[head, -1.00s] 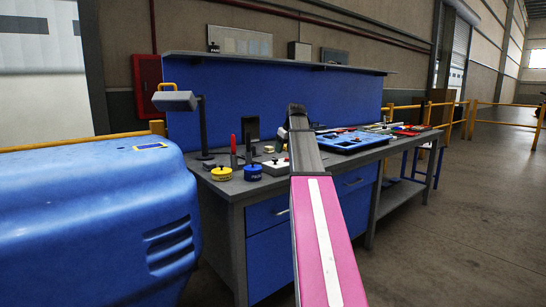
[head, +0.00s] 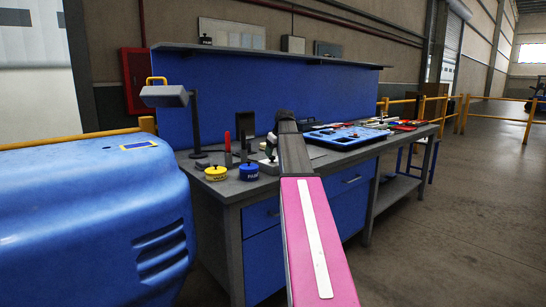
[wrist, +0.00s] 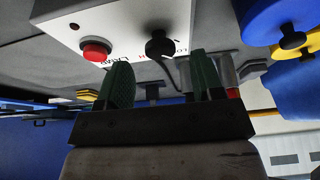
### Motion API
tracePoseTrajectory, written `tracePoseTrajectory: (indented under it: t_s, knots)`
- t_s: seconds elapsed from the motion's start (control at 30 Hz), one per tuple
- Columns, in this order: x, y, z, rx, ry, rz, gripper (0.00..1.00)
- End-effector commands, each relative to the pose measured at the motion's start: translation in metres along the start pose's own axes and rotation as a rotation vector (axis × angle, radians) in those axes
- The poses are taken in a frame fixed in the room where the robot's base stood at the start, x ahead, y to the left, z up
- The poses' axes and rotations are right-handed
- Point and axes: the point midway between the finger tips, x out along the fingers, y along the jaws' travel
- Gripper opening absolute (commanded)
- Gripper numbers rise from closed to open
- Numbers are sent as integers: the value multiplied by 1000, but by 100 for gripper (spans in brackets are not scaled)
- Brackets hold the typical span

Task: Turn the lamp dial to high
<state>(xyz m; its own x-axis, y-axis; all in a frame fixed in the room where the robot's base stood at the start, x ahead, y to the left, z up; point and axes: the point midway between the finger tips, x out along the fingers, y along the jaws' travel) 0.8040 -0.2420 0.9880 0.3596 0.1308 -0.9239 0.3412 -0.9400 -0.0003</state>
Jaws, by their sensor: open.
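A white control box (wrist: 100,18) with a red button (wrist: 95,51) and a black dial (wrist: 158,46) shows in the wrist view, its lettering upside down. The dial's setting is not clear. My gripper (wrist: 162,75) is open, with its green fingers on either side of the dial's position in the picture and nothing visible between them. I cannot tell whether they touch it. In the head view the box (head: 268,168) is partly hidden by my arm. A desk lamp (head: 165,96) stands at the bench's left end.
A yellow weight (head: 215,173) and a blue weight (head: 249,172) sit at the bench's front edge, left of the box. A red-handled tool (head: 227,142) stands behind them. A blue tray (head: 345,137) lies to the right. A blue machine housing (head: 90,220) fills the left.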

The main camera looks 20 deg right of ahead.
Motion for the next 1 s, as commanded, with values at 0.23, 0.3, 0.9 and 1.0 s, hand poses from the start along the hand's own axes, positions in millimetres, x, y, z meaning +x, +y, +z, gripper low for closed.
tracePoseTrajectory:
  t_s: [0.23,0.3,0.9,1.0]
  knots:
    - [23,0,0,0,0,0,61]
    - [25,0,0,0,0,0,61]
    - [25,0,0,2,0,1,12]
    - [25,-1,0,14,0,6,12]
